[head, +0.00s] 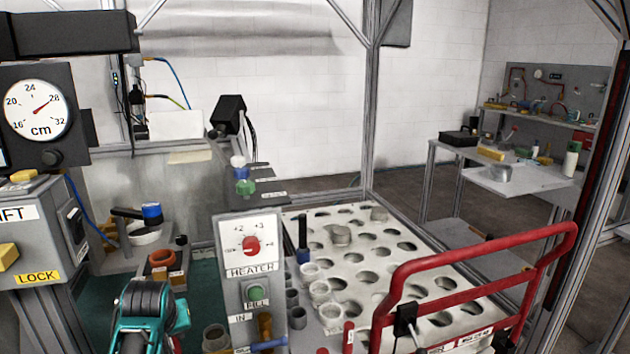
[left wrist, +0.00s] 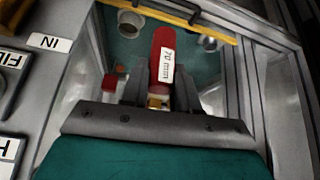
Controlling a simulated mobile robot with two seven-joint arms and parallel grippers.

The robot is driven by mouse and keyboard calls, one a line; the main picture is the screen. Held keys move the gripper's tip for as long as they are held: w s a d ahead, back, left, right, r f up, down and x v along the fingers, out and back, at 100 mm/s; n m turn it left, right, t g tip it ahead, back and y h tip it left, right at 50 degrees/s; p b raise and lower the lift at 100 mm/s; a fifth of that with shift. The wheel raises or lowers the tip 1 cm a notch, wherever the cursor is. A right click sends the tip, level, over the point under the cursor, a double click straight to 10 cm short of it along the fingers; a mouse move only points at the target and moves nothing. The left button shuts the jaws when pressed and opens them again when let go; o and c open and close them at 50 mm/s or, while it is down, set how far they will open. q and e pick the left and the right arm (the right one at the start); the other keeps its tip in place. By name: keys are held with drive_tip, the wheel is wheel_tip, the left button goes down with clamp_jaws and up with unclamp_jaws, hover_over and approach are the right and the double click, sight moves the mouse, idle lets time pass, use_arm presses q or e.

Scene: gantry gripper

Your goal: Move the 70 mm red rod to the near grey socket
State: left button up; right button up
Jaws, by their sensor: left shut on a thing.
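The red rod (left wrist: 161,52), with a white "70 mm" label, stands between the fingers of my left gripper (left wrist: 155,92) in the left wrist view. The gripper is shut on its lower part in that picture. In the head view my teal left wrist (head: 146,312) is at the bottom left and hides the fingers and the rod. A grey round socket (head: 215,338) shows at the bottom edge, right of the wrist. Two round grey sockets show in the left wrist view, one at the upper left (left wrist: 131,22) and one right of the rod (left wrist: 208,42). My right gripper is out of view.
A grey heater panel (head: 252,290) stands right of my left wrist. Beyond it lies a white plate with several holes (head: 385,262), behind a red rail (head: 480,245). A yellow bar (left wrist: 185,14) crosses the wrist view.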

use_arm(q)
drive_tip(key=s+d+r+m+h, duration=0.1)
drive_tip(key=s+d+r+m, duration=0.1)
drive_tip(key=s+d+r, duration=0.2)
drive_tip(key=s+d+r+m+h, duration=0.1)
drive_tip(key=s+d+r+m, duration=0.2)
drive_tip(key=s, duration=0.6)
wheel_tip(320, 180, up, 2)
drive_tip(key=shift+s+d+h+b, duration=0.3)
drive_tip(key=shift+s+d+b, duration=0.1)
drive_tip(key=shift+d, duration=0.55)
